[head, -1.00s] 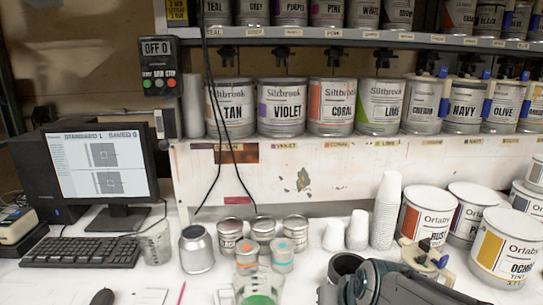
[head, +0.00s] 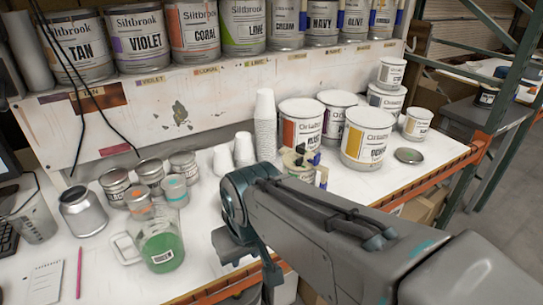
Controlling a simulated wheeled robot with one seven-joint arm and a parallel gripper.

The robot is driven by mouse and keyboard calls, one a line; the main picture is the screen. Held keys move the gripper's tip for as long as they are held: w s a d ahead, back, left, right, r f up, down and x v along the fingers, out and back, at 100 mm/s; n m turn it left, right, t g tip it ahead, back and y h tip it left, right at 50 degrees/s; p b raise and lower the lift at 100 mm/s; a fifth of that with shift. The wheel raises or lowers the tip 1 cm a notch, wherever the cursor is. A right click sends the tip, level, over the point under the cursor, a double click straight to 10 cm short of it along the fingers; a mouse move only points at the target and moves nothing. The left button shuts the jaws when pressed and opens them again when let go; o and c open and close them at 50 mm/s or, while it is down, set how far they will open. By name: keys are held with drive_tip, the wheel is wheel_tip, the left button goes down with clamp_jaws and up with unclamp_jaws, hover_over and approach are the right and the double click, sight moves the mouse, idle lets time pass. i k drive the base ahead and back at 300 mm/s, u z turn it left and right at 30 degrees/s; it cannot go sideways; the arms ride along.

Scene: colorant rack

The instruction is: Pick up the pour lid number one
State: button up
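A cream pour lid (head: 299,160) with a dark knob and blue parts is on the white bench in the head view, in front of the Orlaby cans. I cannot read a number on it, and my arm hides its lower part. My gripper (head: 252,258) is nearer the camera, below and left of the lid in the picture, and apart from it. Its fingers point down near the bench's front edge. They look spread, with nothing between them.
A clear jug of green liquid (head: 160,248) stands left of my gripper. Small tins (head: 150,172) and stacked white cups (head: 265,125) stand behind. Several Orlaby cans (head: 366,138) and a loose round lid (head: 408,156) are at right. An orange beam (head: 430,175) edges the bench.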

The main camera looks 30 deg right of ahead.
sight(290, 157)
drive_tip(key=u, duration=2)
drive_tip(key=k, duration=0.55)
drive_tip(key=z, duration=1.55)
